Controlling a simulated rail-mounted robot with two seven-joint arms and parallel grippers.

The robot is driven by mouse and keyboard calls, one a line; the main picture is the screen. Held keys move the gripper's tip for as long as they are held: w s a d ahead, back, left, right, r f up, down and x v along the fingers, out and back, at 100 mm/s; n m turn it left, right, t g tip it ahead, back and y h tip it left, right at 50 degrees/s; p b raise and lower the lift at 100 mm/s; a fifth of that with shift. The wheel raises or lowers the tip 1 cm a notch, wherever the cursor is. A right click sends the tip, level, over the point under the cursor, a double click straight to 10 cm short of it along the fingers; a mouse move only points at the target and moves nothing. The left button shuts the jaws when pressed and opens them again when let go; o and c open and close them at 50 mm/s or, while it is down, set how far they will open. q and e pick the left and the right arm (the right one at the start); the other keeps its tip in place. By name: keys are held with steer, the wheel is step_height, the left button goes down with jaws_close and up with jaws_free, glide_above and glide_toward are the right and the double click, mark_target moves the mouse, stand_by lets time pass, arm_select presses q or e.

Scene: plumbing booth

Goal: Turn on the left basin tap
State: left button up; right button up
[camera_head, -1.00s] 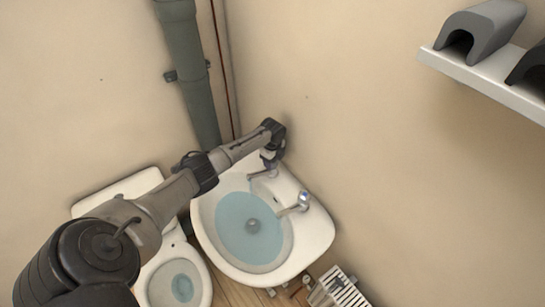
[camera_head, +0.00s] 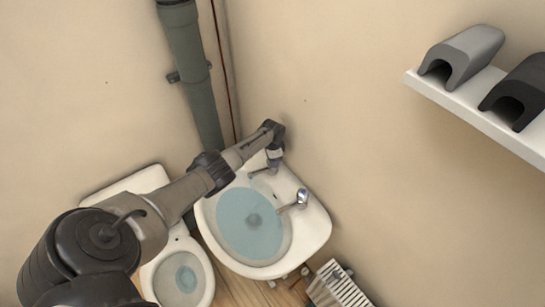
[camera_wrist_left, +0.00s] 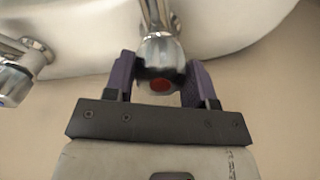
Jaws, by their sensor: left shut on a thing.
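The basin (camera_head: 318,238) is white, with blue water in its bowl. Its left tap (camera_head: 262,171) is at the back, partly hidden behind my left gripper (camera_head: 274,160). In the left wrist view, my left gripper (camera_wrist_left: 160,72) has its two purple fingers on either side of the left tap's chrome handle (camera_wrist_left: 159,62), which has a red mark, and is shut on it. The right tap (camera_head: 300,199) stands apart at the basin's right; in the left wrist view it is at the left edge (camera_wrist_left: 20,66). I cannot make out a stream from the left tap.
A toilet (camera_head: 158,283) stands left of the basin, partly behind my left arm. A green-grey pipe (camera_head: 190,60) runs down the wall corner. A white shelf (camera_head: 460,108) with curved grey pieces is at upper right. A slatted radiator-like thing (camera_head: 335,288) stands below right.

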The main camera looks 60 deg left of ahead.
arm_select(q)
steer(key=n+p, duration=0.1)
steer(key=n, duration=0.4)
steer(key=shift+r, duration=0.1)
steer(key=shift+n, duration=0.8)
steer(key=o, duration=0.9)
steer(key=shift+p, duration=0.3)
